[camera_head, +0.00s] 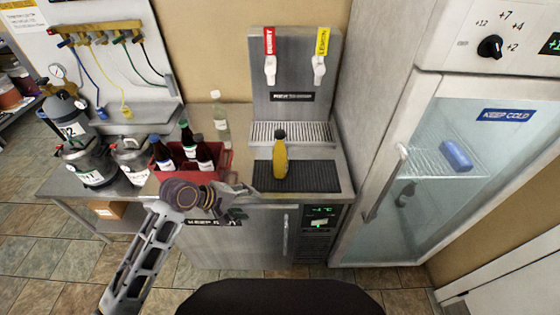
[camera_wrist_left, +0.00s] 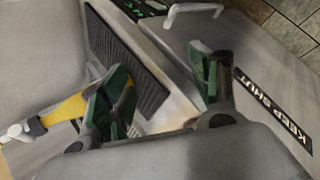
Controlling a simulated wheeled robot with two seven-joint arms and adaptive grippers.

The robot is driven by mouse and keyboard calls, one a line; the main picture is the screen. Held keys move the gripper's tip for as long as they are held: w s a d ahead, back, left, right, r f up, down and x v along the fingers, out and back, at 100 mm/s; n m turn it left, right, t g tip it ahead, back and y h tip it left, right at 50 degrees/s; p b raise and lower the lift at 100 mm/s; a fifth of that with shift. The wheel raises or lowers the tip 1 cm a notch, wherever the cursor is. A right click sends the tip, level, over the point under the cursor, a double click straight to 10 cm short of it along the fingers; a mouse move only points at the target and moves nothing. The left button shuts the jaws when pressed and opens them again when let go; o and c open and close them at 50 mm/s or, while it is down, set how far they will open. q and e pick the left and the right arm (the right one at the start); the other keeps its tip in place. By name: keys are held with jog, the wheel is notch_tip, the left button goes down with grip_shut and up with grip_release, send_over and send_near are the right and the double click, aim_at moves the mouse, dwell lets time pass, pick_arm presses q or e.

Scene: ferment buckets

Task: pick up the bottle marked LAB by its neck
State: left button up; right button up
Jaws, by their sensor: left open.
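No LAB marking is legible in either view. A yellow bottle (camera_head: 280,160) with a dark neck and top stands upright on the black ribbed mat (camera_head: 318,178) of the counter. In the left wrist view the yellow bottle (camera_wrist_left: 66,110) shows at left, partly hidden behind one finger. A clear bottle (camera_head: 221,122) stands further back, and several dark bottles (camera_head: 188,140) stand in the red crate (camera_head: 218,176). My left gripper (camera_head: 245,200) is open and empty at the counter's front edge, left of and nearer than the yellow bottle. Its fingers (camera_wrist_left: 160,88) are apart, with nothing between them. My right gripper is out of view.
A dispenser with a red tap (camera_head: 269,55) and a yellow tap (camera_head: 321,55) rises behind the mat. A glass-door fridge (camera_head: 450,150) bounds the right side. Metal kegs (camera_head: 88,165) stand at left. The mat right of the yellow bottle is clear.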

pick_arm(q)
jog(key=w+d+r+n+h, duration=0.1)
jog(key=w+r+n+h, duration=0.2)
jog(key=w+r+n, duration=0.3)
jog(key=n+h, duration=0.2)
jog(key=n, duration=0.6)
send_near(277, 142)
jog(key=a, duration=0.2)
jog(key=shift+s+a+r, duration=0.15)
jog(key=shift+s+r, duration=0.15)
jog(key=shift+r, duration=0.05)
jog(key=shift+m, duration=0.3)
jog(key=x, duration=0.8)
jog(key=shift+w+d+p, duration=0.2)
jog(key=shift+d+p, duration=0.1)
jog(key=shift+p, duration=0.15)
jog(key=shift+r+p+x, duration=0.2)
jog(key=shift+p+x, duration=0.25)
jog(key=shift+x, duration=2.2)
